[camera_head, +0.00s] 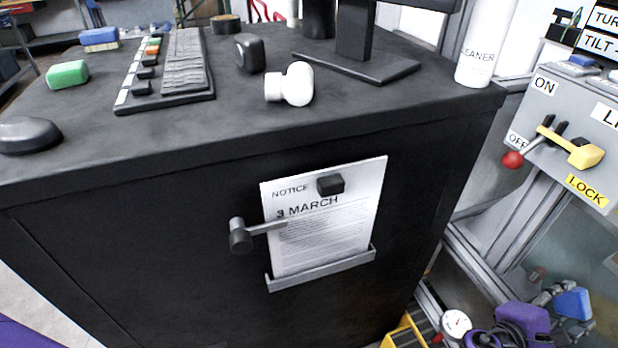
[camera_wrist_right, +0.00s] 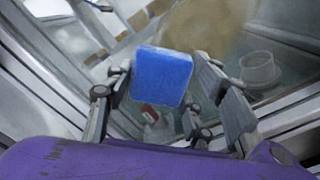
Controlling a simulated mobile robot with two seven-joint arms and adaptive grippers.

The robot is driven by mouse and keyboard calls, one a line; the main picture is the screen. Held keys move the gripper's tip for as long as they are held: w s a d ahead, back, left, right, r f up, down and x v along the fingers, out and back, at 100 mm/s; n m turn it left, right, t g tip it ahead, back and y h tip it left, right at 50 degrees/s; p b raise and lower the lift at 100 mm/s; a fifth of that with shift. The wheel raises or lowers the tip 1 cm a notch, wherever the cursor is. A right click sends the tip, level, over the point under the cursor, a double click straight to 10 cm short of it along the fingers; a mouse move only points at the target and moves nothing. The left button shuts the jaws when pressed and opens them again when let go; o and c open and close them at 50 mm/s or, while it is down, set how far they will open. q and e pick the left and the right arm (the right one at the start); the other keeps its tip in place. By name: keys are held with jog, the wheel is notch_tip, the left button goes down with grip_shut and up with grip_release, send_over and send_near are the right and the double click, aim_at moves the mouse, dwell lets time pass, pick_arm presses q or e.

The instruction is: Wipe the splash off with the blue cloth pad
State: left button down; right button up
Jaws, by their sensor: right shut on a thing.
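The blue cloth pad (camera_head: 573,304) is at the lower right of the head view. My right gripper (camera_head: 562,310) is shut on it. In the right wrist view the pad (camera_wrist_right: 162,76) sits between the two fingers (camera_wrist_right: 158,100), its broad face toward the camera. A brownish patch (camera_wrist_right: 190,32), which looks like the splash, shows beyond the pad in the wrist view, seemingly on a clear panel. The pad appears apart from it, but the gap is hard to judge. My left gripper is not in view.
A black cabinet (camera_head: 150,240) with a notice sheet (camera_head: 325,225) stands left of the gripper. A grey switch panel (camera_head: 570,110) with a red-knobbed lever (camera_head: 513,159) is above right. Metal frame bars (camera_head: 490,265) and a gauge (camera_head: 456,323) are close by. A clear cup (camera_wrist_right: 258,70) shows beyond.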

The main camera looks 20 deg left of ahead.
jog(key=shift+w+d, duration=0.25)
jog(key=shift+d, duration=0.1)
jog(key=shift+w+d, duration=0.3)
